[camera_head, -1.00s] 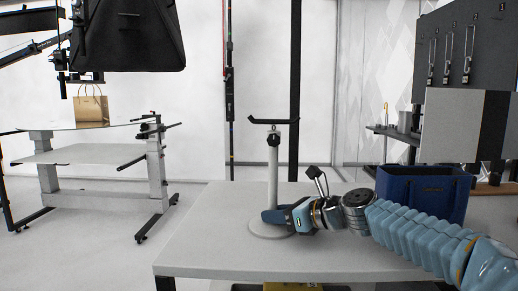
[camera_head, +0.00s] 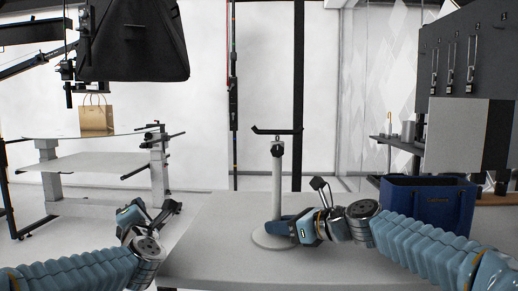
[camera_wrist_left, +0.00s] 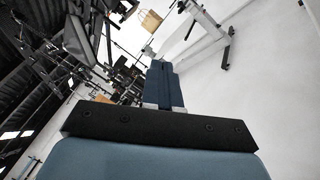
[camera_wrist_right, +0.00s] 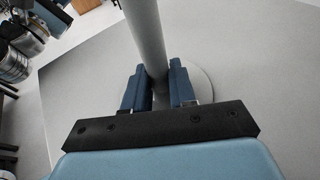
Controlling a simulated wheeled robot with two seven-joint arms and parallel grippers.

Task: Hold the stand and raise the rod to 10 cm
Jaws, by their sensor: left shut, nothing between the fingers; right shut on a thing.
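The stand (camera_head: 277,190) is a white upright post on a round white base (camera_head: 262,239), standing on the grey table. A thin black rod (camera_head: 276,131) lies across its top, with a dark clamp knob (camera_head: 277,150) just below. My right gripper (camera_head: 272,228) is shut around the lower post, just above the base. The post also shows between its fingers in the right wrist view (camera_wrist_right: 148,40). My left gripper (camera_head: 136,207) is beyond the table's left edge, apart from the stand. Its fingers are together and empty in the left wrist view (camera_wrist_left: 163,85).
A dark blue bin (camera_head: 428,200) stands on the table's right side. The tabletop (camera_head: 210,245) left of the stand is clear. A second table (camera_head: 90,155) with a paper bag (camera_head: 96,117) stands back left. A dark panel with hooks (camera_head: 465,60) rises at the right.

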